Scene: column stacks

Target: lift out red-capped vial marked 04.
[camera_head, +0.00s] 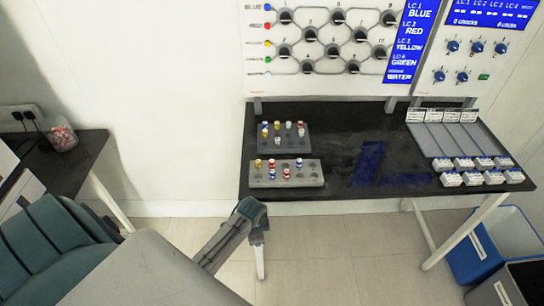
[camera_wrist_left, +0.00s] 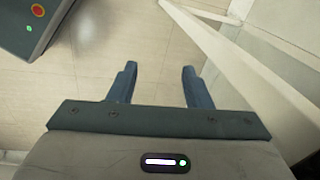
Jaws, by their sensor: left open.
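Two racks of small capped vials stand at the left of the black table: a dark rear rack (camera_head: 299,146) and a lighter grey front rack (camera_head: 314,180). Red-capped vials show in the front rack, one in its front row (camera_head: 286,173) and others in its back row (camera_head: 299,164). The rear rack holds yellow, blue, white and some reddish caps. The vial markings are too small to read, so I cannot tell which is 04. My left gripper (camera_wrist_left: 160,78) is open and empty over bare floor in the left wrist view. My right gripper is not in view.
The black table (camera_head: 345,150) has clear room right of the racks. A grey divided tray (camera_head: 455,138) and several white labelled blocks (camera_head: 472,170) are at its right. A panel (camera_head: 320,40) stands behind. A blue bin (camera_head: 490,245) is at lower right. A white leg or beam (camera_wrist_left: 215,40) is near my left gripper.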

